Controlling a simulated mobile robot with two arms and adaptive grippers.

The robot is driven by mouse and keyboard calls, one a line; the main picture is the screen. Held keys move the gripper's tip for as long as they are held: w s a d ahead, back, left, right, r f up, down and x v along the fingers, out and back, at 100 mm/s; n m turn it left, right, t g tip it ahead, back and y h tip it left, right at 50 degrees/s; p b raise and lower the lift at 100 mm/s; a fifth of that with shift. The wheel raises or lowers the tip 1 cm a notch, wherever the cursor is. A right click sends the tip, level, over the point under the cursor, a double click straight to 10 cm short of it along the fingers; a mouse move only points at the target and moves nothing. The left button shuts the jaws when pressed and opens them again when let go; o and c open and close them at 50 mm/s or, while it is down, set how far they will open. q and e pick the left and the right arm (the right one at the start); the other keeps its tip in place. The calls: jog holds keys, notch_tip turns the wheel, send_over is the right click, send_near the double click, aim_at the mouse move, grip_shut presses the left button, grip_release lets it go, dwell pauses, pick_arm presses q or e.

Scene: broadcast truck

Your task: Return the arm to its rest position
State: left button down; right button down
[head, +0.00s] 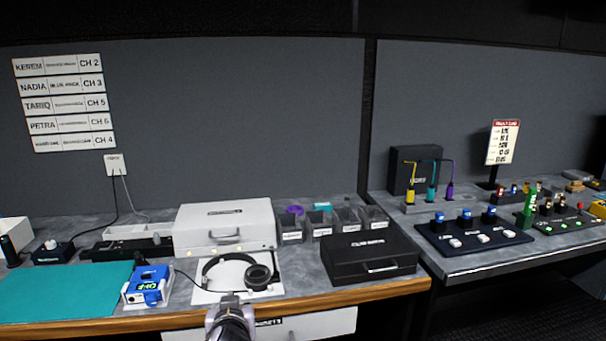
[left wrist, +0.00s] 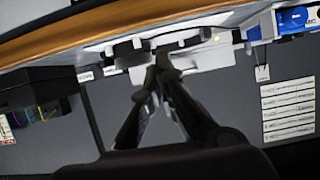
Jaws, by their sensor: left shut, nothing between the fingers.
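My left gripper (head: 229,304) shows at the bottom of the head view, in front of the wooden table edge and below the black headphones (head: 240,272). In the left wrist view its two fingers (left wrist: 165,62) come together at the tips, shut with nothing held. That view looks upside down, with the table's wooden edge (left wrist: 150,20) along the top. The fingertips overlap the headphone area in the picture; I cannot tell the exact gap. My right gripper is in neither view.
A white case (head: 224,226), a black case (head: 368,258) and a blue device (head: 148,286) stand on the table around the headphones. Small bins (head: 345,219) stand behind. A second table (head: 470,266) with button panels is at the right. The teal mat (head: 65,292) is bare.

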pick_arm(q)
jog(key=s+a+f+m+g+h, duration=0.1)
jog(key=s+f+g, duration=0.1)
jog(key=s+f, duration=0.5)
jog(key=s+a+f+m+g, duration=0.1)
jog(key=s+a+f+g, duration=0.15)
jog(key=s+f, duration=0.45)
jog(key=s+a+f+m+g+h, duration=0.1)
jog(key=s+f+g, duration=0.15)
jog(key=s, duration=0.75)
jog(key=s+a+f+m+g+h, duration=0.15)
jog(key=s+f, duration=0.25)
jog(key=s, duration=0.7)
notch_tip(320, 180, down, 25)
jog(key=s+g+p, duration=0.2)
jog(key=s+a+f+g+y+p, duration=0.1)
jog(key=s+a+f, duration=0.2)
jog(key=s+f, duration=1)
jog(key=s, duration=0.2)
jog(key=shift+s+f, duration=0.3)
jog(key=shift+s, duration=0.1)
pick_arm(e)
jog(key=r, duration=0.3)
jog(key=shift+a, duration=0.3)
